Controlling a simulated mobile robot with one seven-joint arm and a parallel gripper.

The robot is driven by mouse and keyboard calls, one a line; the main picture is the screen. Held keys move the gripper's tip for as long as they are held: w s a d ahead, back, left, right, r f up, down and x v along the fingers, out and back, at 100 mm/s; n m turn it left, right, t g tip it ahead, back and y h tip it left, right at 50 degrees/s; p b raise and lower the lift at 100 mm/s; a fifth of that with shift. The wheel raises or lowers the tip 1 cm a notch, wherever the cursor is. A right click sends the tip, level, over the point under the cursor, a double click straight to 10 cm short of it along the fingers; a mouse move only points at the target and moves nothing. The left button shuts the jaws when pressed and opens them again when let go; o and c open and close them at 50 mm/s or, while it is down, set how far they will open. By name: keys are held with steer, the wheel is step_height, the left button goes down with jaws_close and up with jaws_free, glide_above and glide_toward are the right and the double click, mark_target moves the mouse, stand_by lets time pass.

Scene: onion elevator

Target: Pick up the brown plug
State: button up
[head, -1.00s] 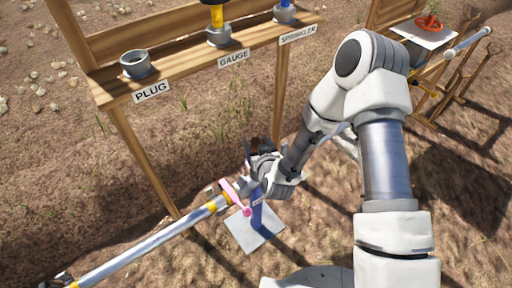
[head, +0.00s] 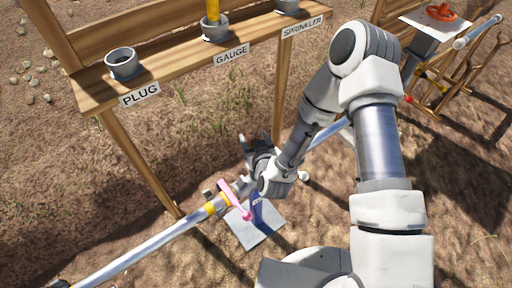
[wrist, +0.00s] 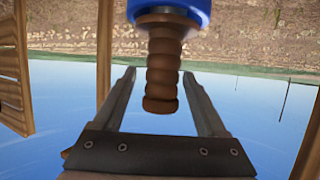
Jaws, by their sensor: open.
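The brown plug (wrist: 163,72) is a ribbed brown piece joined to a blue collar (wrist: 168,12) in the wrist view. My gripper (wrist: 159,76) is open, with one finger on each side of the plug and a visible gap to both. How far the plug lies in depth from the fingers is hard to tell. In the head view my gripper (head: 259,143) is above the pipe line, near a pink valve handle (head: 234,200) and a blue post (head: 258,213). I cannot make out the plug there.
A wooden rack (head: 170,68) has an empty grey cup (head: 122,63) labelled PLUG, a yellow piece (head: 212,28) at GAUGE and a cup (head: 288,6) at SPRINKLER. A metal pipe (head: 150,247) runs to the lower left.

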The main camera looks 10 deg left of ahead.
jaws_close()
stand_by(0.4)
steer(key=shift+r, duration=0.1)
